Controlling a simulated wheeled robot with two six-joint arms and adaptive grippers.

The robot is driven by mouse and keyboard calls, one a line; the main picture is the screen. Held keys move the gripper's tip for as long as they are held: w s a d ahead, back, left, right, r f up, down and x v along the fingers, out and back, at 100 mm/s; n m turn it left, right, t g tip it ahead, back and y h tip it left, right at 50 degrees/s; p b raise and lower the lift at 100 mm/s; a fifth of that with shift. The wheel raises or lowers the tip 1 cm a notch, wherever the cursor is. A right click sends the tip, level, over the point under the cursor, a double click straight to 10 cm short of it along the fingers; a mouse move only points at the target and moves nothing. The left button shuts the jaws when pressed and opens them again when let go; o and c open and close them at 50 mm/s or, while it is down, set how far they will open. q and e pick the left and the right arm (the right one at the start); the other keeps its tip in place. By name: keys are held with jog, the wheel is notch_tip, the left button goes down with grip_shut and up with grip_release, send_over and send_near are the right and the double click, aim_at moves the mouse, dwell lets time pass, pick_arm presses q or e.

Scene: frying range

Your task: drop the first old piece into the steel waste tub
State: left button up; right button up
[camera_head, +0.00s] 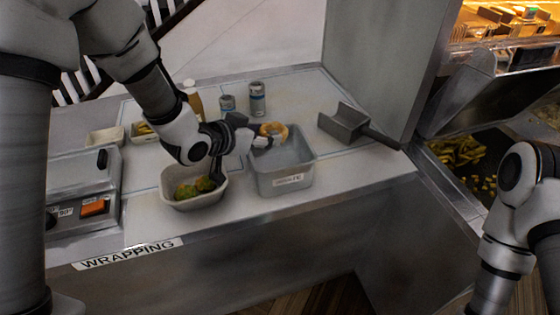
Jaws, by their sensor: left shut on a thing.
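The steel waste tub (302,181) stands on the counter, grey and open-topped, with a small label on its front. My left gripper (257,134) is shut on a golden, curved fried piece (275,129) and holds it above the back part of the tub. The piece is apart from the tub's walls as far as I can tell. The gripper's fingers partly hide the piece. My right arm shows at the right edge, but its gripper is out of view.
A pale tray (196,202) with several greenish-brown pieces stands left of the tub. A grey scoop (343,123) lies to its right. Two small cans (257,98) stand behind. A control box (84,190) is at the left. The counter's front strip is clear.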

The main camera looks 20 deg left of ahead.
pick_arm(q)
jog(key=f+b, duration=0.1)
jog(key=f, duration=0.1)
jog(key=f+b, duration=0.2)
jog(key=shift+w+d+f, duration=0.2)
jog(key=shift+f, duration=0.15)
jog(key=o, duration=0.4)
jog(key=shift+s+r, duration=0.15)
jog(key=shift+s, duration=0.05)
jog(key=o, duration=0.5)
jog(key=shift+s+d, duration=0.1)
jog(key=v, duration=1.1)
jog(key=shift+r, duration=0.1)
